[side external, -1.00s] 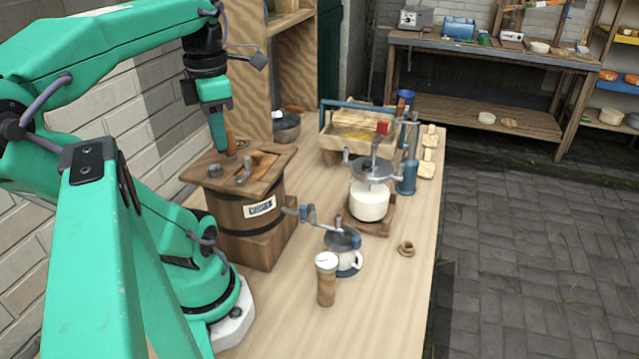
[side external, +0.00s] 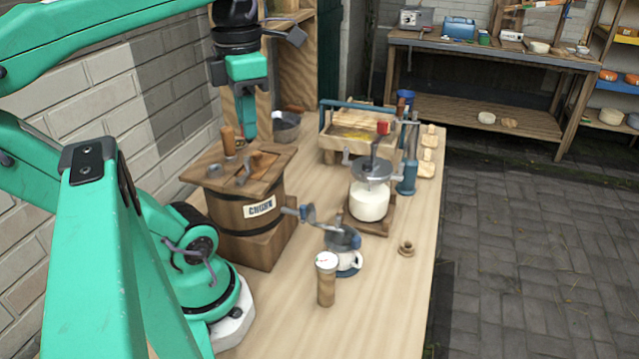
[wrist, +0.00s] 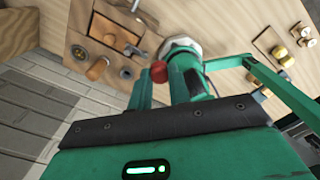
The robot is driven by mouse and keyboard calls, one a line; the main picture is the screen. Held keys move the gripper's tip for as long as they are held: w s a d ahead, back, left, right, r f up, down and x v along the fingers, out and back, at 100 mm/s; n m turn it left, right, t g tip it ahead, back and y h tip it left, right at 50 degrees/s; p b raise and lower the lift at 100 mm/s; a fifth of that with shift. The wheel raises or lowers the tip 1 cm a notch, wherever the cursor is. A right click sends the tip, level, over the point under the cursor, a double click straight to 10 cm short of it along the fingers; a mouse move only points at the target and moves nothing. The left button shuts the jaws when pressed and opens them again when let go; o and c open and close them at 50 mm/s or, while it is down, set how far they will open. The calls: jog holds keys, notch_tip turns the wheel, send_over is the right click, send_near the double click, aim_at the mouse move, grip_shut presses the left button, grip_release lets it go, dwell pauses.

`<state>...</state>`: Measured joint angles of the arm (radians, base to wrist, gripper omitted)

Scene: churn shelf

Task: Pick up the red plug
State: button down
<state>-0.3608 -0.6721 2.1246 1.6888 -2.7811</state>
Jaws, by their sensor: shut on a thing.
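My gripper (side external: 250,135) is above the wooden churn (side external: 233,215), near the far side of its lid. In the wrist view a round red plug (wrist: 158,72) shows between the fingertips of my gripper (wrist: 163,78). The jaws are shut on it. In the side view the fingers hide the plug. A tan wooden peg (side external: 228,140) stands on the churn lid, left of my gripper and apart from it. The peg also shows in the wrist view (wrist: 97,69).
The near right tabletop is clear.

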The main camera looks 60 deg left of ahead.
jog(key=shift+w+d+r, duration=0.2)
jog(key=shift+d+r, duration=0.1)
jog(key=shift+d, duration=0.15)
jog(key=shift+w, duration=0.15)
dwell(0.5)
jog(key=w+f+m, duration=0.3)
jog(key=w+f, duration=0.2)
jog(key=w, duration=0.5)
jog(key=w+f+m, duration=0.3)
jog(key=w+f, duration=0.1)
jog(key=w, duration=0.5)
jog(key=w+d+f+m, duration=0.3)
jog(key=w+f, duration=0.2)
jog(key=f, duration=0.3)
jog(key=w+d+f+m, duration=0.3)
jog(key=w+f, duration=0.3)
jog(key=f, duration=0.2)
jog(key=shift+w+d+f, duration=0.2)
jog(key=shift+w+d, duration=0.05)
jog(key=shift+d, duration=0.15)
jog(key=shift+f, duration=0.1)
jog(key=shift+f, duration=2.2)
